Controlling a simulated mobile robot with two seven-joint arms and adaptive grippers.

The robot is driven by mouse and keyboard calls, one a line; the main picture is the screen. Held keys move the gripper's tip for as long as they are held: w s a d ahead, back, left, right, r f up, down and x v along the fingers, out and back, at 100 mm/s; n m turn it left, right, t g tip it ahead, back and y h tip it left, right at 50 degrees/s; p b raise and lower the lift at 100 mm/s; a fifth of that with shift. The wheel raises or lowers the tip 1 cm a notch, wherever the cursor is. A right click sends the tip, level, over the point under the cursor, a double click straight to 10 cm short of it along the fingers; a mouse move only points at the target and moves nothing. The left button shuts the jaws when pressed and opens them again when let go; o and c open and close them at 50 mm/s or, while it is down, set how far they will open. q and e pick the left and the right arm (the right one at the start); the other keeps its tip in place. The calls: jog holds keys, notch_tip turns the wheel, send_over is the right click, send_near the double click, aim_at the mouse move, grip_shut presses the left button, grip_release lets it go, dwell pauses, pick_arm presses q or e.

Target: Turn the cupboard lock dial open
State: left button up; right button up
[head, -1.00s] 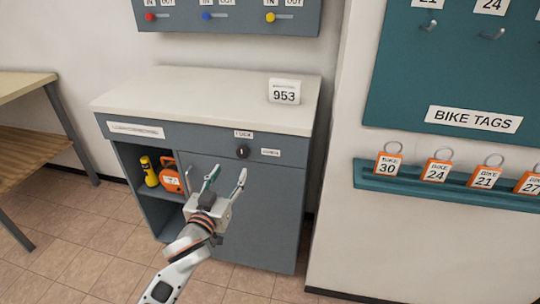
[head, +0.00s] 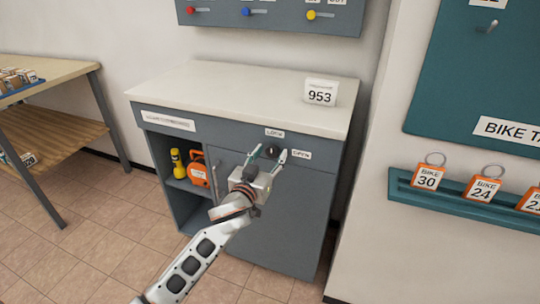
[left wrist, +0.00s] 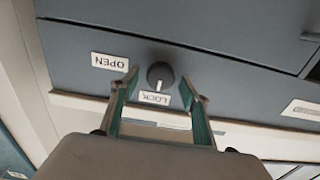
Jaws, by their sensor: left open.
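The cupboard (head: 290,208) is grey with a pale top. Its black round lock dial (head: 272,151) sits on the front panel, with a LOCK label (head: 275,133) above it and an OPEN label (head: 302,154) to its right. In the left wrist view the dial (left wrist: 160,75) shows a white mark pointing at the LOCK label (left wrist: 155,97). My left gripper (head: 268,154) is open in front of the dial. In the left wrist view its fingertips (left wrist: 164,85) lie on either side of the dial's lower edge; I cannot tell whether they touch it. My right gripper is not in view.
A 953 card (head: 320,92) stands on the cupboard top. The open compartment holds a yellow torch (head: 177,163) and an orange item (head: 198,174). A wooden shelf table (head: 60,75) is at left. A tag ledge (head: 450,195) juts from the wall at right.

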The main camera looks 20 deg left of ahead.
pick_arm(q)
jog(key=c, duration=0.9)
jog(key=shift+c, duration=0.9)
